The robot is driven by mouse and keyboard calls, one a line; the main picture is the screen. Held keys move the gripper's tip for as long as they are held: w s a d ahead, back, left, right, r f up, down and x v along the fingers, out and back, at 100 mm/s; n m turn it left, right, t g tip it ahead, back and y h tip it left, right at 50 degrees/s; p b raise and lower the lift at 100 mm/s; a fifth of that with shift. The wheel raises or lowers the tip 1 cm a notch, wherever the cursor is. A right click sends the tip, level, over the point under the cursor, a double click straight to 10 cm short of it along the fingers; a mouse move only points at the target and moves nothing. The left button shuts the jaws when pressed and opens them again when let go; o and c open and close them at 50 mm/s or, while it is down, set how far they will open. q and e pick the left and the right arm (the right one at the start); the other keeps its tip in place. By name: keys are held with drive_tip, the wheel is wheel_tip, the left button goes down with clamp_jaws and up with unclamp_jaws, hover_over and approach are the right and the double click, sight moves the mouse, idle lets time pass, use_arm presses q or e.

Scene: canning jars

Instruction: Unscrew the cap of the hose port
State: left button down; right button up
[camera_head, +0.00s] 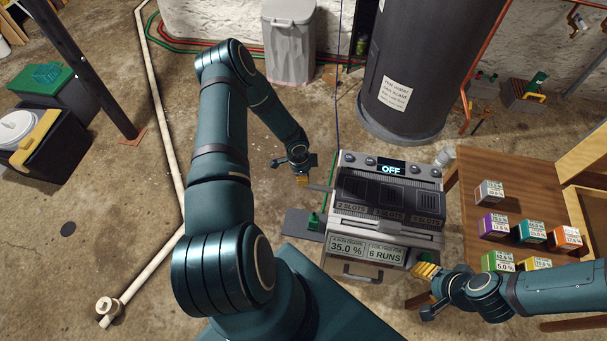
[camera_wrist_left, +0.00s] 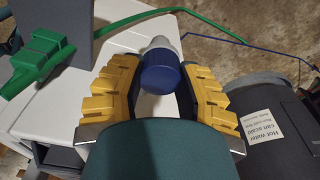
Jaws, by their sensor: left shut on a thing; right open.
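A blue cap (camera_wrist_left: 160,76) sits between the yellow fingers of my left gripper (camera_wrist_left: 160,92) in the left wrist view, and the gripper is shut on it. A pale grey round piece, the hose port (camera_wrist_left: 161,43), shows just behind the cap; whether the thread still holds cannot be told. In the head view my left gripper (camera_head: 302,178) is at the left side of the grey machine (camera_head: 385,222), where the cap is hidden. My right gripper (camera_head: 427,269) is open and empty by the machine's front right corner.
A dark water heater (camera_head: 418,70) stands behind the machine. A wooden table (camera_head: 475,245) with several coloured labelled blocks stands right.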

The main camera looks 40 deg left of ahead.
use_arm(q)
drive_tip(key=n+b, duration=0.1)
drive_tip(key=b, duration=0.1)
drive_tip(key=n+b, duration=0.1)
drive_tip(key=n, duration=0.1)
drive_tip(key=shift+f+b, duration=0.25)
drive_tip(key=shift+b, duration=0.1)
drive_tip(key=shift+r+n+b, duration=0.15)
drive_tip(key=shift+n+b, duration=0.55)
drive_tip(key=shift+b, duration=0.1)
drive_tip(key=shift+r+n+y, duration=0.1)
drive_tip(key=shift+n+y, duration=0.2)
drive_tip(key=shift+n, duration=2)
